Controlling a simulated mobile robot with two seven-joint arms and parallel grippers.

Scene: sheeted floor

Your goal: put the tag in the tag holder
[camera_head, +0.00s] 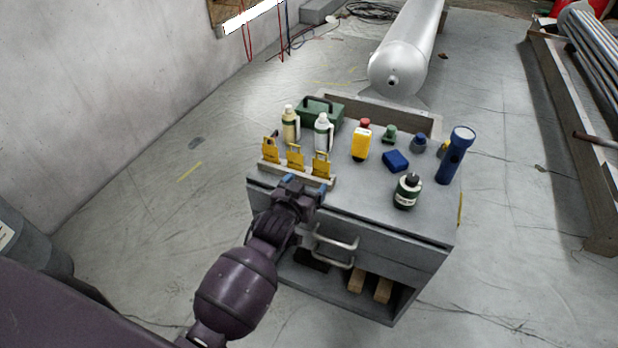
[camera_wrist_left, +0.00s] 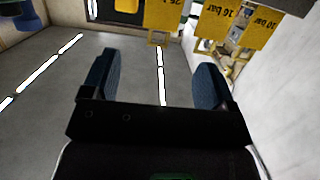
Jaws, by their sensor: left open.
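Three yellow tags stand in a row at the cabinet's front left in the head view: a left tag (camera_head: 270,151), a middle tag (camera_head: 295,157) and a right tag (camera_head: 321,165). Their lower ends meet a pale rail (camera_head: 268,166); I cannot tell whether this is the tag holder. In the left wrist view, the tags read 10 bar (camera_wrist_left: 262,30), 16 bar (camera_wrist_left: 212,22) and a partly cut-off 25 (camera_wrist_left: 165,15). My left gripper (camera_head: 303,184) is open and empty at the rail's near side. Its blue fingers (camera_wrist_left: 157,75) are apart below the tags in the wrist view. My right gripper is out of view.
The grey cabinet (camera_head: 345,205) carries bottles (camera_head: 323,132), a green toolbox (camera_head: 320,111), a yellow device (camera_head: 361,145), a blue block (camera_head: 396,160), a dark bottle (camera_head: 407,191) and a blue flashlight (camera_head: 456,156). A drawer handle (camera_head: 335,240) sticks out below my gripper.

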